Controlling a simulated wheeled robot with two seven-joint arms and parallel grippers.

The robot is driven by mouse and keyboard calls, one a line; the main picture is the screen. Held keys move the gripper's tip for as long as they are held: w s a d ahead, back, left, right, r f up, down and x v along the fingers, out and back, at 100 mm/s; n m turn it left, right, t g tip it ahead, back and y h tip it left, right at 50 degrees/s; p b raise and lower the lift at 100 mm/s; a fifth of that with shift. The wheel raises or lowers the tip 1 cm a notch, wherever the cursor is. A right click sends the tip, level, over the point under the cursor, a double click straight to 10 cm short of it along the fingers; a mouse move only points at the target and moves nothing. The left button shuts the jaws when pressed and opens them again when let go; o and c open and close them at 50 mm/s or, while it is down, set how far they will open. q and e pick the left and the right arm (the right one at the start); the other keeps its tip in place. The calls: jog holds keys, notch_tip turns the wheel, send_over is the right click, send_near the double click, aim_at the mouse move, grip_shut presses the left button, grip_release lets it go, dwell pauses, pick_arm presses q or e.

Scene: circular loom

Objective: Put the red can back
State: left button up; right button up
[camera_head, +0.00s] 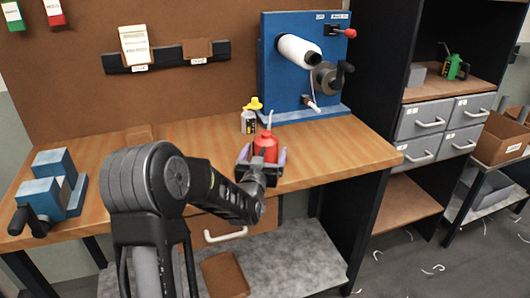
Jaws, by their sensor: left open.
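The red can (266,146) with a thin upright spout stands upright near the front edge of the wooden workbench (340,145). My left gripper (262,156) is open, with one finger on each side of the can's body. The lower part of the can is hidden behind the gripper, and I cannot tell whether the fingers touch it. My right gripper is not in view.
A small bottle with a yellow top (249,120) stands just behind the can. A blue machine panel with a white roll (300,50) stands behind it. A blue vise (50,190) sits at the bench's left. Grey drawers (420,120) are at right. The bench's right part is clear.

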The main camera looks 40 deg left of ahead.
pick_arm(q)
jog(key=b+v, duration=0.1)
jog(key=v, duration=0.6)
jog(key=shift+c, duration=0.6)
dwell(0.9)
